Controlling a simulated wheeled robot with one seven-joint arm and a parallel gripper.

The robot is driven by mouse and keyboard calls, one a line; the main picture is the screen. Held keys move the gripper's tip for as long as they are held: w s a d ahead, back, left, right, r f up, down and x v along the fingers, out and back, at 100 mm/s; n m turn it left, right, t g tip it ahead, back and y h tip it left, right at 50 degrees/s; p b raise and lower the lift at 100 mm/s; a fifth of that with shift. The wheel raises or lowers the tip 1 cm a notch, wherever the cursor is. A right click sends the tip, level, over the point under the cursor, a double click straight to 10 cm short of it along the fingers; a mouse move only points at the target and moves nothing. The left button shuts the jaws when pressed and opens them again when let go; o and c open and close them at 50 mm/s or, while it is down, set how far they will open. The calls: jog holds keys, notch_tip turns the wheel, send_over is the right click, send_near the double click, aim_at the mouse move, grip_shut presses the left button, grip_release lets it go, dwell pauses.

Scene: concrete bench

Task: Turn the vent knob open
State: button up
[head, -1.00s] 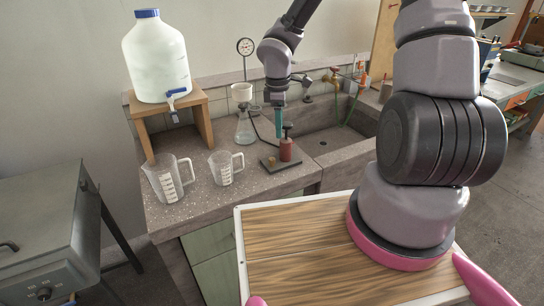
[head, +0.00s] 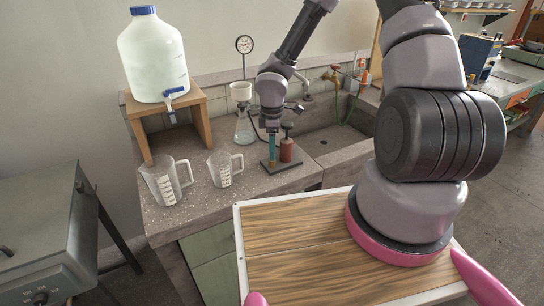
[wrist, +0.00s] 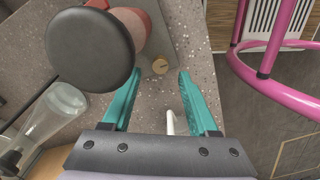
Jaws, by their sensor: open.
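The vent knob (wrist: 160,66) is a small brass disc with a dark mark on the grey base plate of the hand pump. The pump has a red cylinder (head: 286,150) and a wide black top (wrist: 92,48). My gripper (head: 271,162) points down just left of the red cylinder, and its teal fingers hide the knob in the head view. In the wrist view my gripper (wrist: 160,76) is open and empty, and the knob shows between and slightly beyond the fingertips. I cannot tell whether either finger touches it.
Two clear measuring jugs (head: 165,182) stand at the bench's left. A conical flask with a funnel (head: 244,125) stands behind the pump. The sink (head: 340,145) is to the right. A large white carboy (head: 153,58) sits on a wooden stand.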

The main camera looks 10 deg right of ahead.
jog(key=shift+f, duration=1.8)
grip_shut()
